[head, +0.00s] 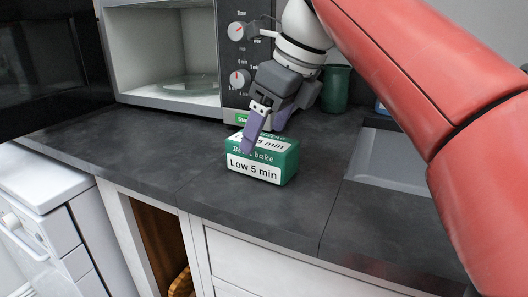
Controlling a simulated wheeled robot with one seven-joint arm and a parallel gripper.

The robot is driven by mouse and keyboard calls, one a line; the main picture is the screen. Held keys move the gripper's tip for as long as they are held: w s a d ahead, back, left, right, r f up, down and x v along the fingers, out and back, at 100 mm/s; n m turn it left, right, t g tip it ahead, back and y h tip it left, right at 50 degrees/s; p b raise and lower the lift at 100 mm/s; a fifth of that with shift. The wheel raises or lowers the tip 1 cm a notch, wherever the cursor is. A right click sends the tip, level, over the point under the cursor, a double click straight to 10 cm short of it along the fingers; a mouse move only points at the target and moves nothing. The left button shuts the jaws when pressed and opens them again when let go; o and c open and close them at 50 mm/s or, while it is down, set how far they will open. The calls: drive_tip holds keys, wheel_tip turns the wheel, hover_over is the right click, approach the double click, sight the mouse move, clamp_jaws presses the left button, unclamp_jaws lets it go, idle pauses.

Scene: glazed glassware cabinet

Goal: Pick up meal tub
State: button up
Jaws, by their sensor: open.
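The meal tub (283,163) is a green box with white labels reading "Bean bake" and "Low 5 min". It stands on the dark worktop (200,165), in front of the microwave. My gripper (262,140) is open above the tub and points down at it. One purple-grey finger overlaps the tub's top and front left in the picture; the other finger shows behind it and is partly hidden. I cannot tell whether either finger touches the tub.
The microwave (238,95) stands behind with its door (50,60) swung open to the left and a glass turntable (185,88) inside. A green cup (337,88) stands behind my gripper. A sink (385,165) lies to the right. The worktop left of the tub is clear.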

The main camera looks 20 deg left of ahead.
sight(264, 139)
drive_tip(key=shift+x, duration=2.65)
drive_tip(key=shift+s+d+f, duration=0.15)
drive_tip(key=shift+d, duration=0.05)
drive_tip(key=shift+c, duration=0.4)
drive_tip(key=c, duration=1.2)
wheel_tip(264, 139, up, 9)
drive_tip(key=shift+a+r, duration=0.1)
drive_tip(key=shift+r, duration=0.5)
